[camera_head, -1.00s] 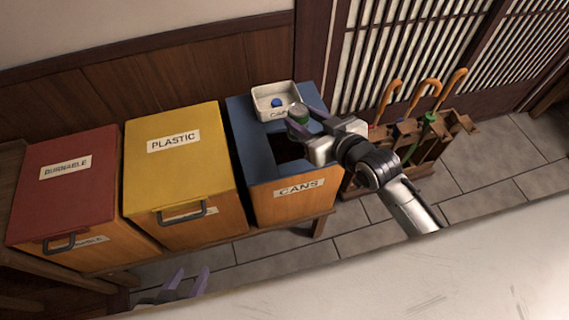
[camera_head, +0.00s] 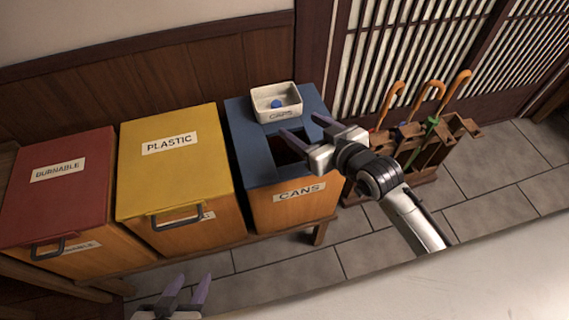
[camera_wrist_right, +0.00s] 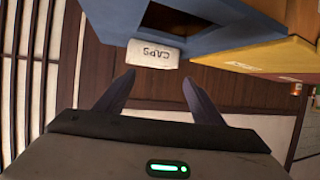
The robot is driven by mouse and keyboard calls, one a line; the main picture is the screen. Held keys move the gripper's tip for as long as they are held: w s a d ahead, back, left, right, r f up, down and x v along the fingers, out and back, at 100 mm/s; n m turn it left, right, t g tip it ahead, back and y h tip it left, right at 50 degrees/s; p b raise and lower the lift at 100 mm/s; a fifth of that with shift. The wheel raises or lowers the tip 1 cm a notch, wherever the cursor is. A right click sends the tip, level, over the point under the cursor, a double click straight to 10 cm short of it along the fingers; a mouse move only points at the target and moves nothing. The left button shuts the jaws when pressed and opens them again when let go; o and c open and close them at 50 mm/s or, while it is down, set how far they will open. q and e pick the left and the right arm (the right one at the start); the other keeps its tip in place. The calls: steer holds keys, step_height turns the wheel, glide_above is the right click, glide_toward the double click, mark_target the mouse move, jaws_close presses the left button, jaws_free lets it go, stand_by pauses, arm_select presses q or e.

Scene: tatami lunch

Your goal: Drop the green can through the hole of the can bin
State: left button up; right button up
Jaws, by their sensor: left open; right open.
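The can bin (camera_head: 256,165) has a blue top, an orange front labelled CANS and a dark hole (camera_head: 287,150) in its top. It also shows at the top of the right wrist view (camera_wrist_right: 225,38). My right gripper (camera_head: 300,125) is open and empty, with its fingers over the bin top by the hole; its spread fingers show in the wrist view (camera_wrist_right: 158,78). The green can is not visible in any view now. My left gripper (camera_head: 192,279) is open and empty at the bottom, in front of the bins and apart from them.
A white tray (camera_head: 263,114) labelled CAPS, with a blue cap (camera_head: 276,104), sits at the back of the can bin. Yellow (camera_head: 175,185) and red (camera_head: 58,205) bins stand to the left. An umbrella rack (camera_head: 425,160) stands to the right.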

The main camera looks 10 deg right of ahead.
steer(key=v, duration=1)
steer(key=shift+s+p, duration=0.15)
steer(key=shift+p, duration=0.3)
steer(key=s+a+f+g, duration=0.1)
steer(key=s+f+g, duration=0.1)
steer(key=s+f, duration=0.5)
steer(key=s+a+f+m+g+h, duration=0.1)
steer(key=s+a+f+g, duration=0.1)
steer(key=s+f, duration=0.5)
step_height(320, 180, down, 7)
steer(key=shift+s+a+r, duration=0.15)
steer(key=shift+s+r, duration=0.05)
steer(key=shift+s, duration=0.2)
